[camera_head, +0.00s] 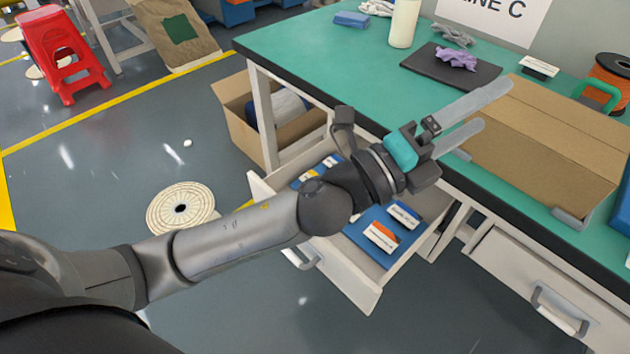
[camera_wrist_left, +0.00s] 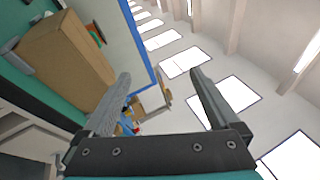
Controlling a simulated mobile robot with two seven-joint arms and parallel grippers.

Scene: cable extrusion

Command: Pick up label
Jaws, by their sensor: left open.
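Several small labels lie in an open drawer under the green table. My right gripper is not in view.
A closed cardboard box (camera_head: 555,135) stands on the green table (camera_head: 310,55), close to my left fingers. A dark mat (camera_head: 430,66) with a purple cloth lies behind. An open carton (camera_head: 235,110) stands on the floor left of the drawer (camera_head: 355,292).

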